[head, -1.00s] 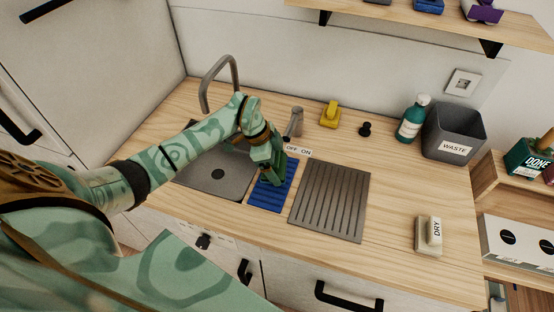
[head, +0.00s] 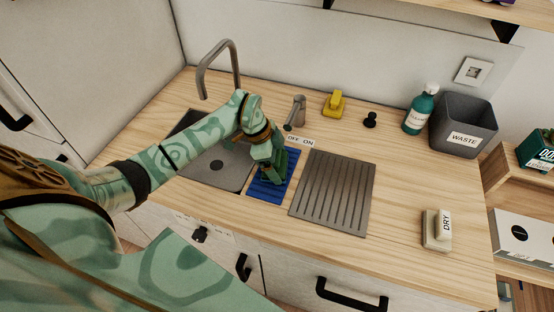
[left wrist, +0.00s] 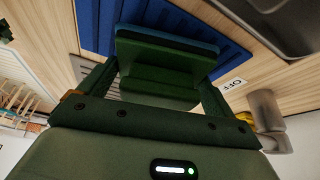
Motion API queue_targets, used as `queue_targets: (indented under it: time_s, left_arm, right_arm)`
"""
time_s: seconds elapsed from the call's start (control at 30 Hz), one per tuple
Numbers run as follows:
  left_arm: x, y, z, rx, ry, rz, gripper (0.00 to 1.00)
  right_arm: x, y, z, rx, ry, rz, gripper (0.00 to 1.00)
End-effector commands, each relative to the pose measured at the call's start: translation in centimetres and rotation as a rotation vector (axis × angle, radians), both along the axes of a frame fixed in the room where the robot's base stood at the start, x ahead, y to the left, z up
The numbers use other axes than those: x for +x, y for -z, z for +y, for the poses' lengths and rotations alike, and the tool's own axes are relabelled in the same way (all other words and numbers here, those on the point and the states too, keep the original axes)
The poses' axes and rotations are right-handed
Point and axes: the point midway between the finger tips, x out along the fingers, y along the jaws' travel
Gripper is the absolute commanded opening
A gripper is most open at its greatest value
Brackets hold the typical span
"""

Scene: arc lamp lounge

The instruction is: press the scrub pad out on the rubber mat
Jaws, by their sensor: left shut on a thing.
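The blue ribbed rubber mat (head: 287,170) lies on the counter between the sink and the grey drainboard. It fills the upper part of the left wrist view (left wrist: 95,32). My left gripper (head: 268,174) is over the mat's left and middle part. It is shut on the scrub pad (left wrist: 165,62), a green block with a bluish layer on its far side, facing the mat. The pad is between the fingers at or just above the mat; I cannot tell whether it touches. In the head view the gripper mostly hides the pad. My right gripper is not in view.
The sink (head: 205,172) with its tall tap (head: 236,62) is left of the mat. The ribbed drainboard (head: 335,190) is right of it. An OFF/ON label (head: 299,141) and a small grey tap (head: 297,112) stand behind. A DRY block (head: 436,230) and WASTE bin (head: 462,125) are farther right.

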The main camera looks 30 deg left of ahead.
Motion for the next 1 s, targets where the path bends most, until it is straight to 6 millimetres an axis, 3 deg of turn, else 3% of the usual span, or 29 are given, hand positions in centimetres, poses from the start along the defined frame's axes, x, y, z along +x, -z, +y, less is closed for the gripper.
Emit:
queue_targets:
  time_s: [1.0]
  left_arm:
    - [0.00, 0.93, -0.02, 0.000, 0.000, 0.001, 0.65]
  right_arm:
    - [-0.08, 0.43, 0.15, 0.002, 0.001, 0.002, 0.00]
